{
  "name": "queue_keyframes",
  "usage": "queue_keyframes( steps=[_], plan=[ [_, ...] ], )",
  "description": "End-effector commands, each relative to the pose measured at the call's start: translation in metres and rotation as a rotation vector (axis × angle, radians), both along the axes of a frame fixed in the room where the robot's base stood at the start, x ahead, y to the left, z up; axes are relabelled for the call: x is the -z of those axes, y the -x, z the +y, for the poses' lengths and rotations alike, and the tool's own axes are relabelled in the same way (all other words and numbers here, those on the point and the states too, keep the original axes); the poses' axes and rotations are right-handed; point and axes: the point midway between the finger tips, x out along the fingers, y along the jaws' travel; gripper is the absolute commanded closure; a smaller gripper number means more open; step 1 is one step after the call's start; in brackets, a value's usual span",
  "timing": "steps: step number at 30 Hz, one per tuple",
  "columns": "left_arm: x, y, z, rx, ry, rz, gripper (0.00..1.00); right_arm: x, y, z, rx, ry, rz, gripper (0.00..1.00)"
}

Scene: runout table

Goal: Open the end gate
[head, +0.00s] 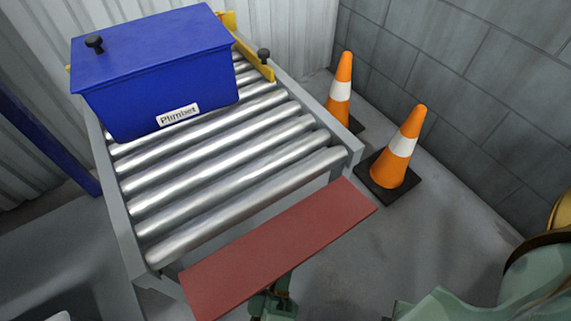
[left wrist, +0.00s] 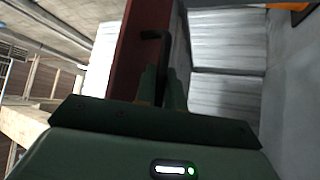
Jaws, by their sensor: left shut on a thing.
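The end gate (head: 280,248) is a long dull-red panel across the near end of the roller table. In the head view its broad face shows from above; I cannot tell its exact tilt. In the left wrist view the red gate (left wrist: 128,55) is a dark red upright strip with a black bent handle (left wrist: 155,36) beside it. My left gripper (head: 275,296) is at the gate's near edge in the head view, partly hidden by it. In the left wrist view its fingers (left wrist: 162,88) are shut around the handle's lower part. My right gripper is not in view.
A blue lidded box (head: 160,75) with a white label stands on the far rollers. Bare metal rollers (head: 235,190) lie between it and the gate. A yellow bar (head: 254,58) is at the table's far right. Two orange cones (head: 340,90) (head: 398,150) stand right, near a block wall.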

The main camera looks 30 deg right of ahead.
Motion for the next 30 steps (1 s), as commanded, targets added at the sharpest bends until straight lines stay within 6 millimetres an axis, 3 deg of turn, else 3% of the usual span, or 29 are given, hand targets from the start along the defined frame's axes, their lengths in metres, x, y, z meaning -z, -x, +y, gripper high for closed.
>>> queue_keyframes(
  steps=[19, 21, 22, 30],
  plan=[
    [0.0038, -0.0018, 0.0003, -0.001, 0.001, 0.002, 1.00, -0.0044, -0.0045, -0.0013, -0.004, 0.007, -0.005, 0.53],
    [0.0037, -0.0017, 0.0003, -0.001, 0.001, 0.002, 0.73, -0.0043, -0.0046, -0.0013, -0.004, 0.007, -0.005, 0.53],
    [0.0038, -0.0016, 0.0002, -0.001, 0.001, 0.001, 0.68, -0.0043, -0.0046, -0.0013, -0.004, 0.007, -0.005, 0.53],
    [0.0033, -0.0013, 0.0000, 0.000, 0.002, 0.001, 0.68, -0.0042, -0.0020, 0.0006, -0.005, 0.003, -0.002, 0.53]
  ],
)
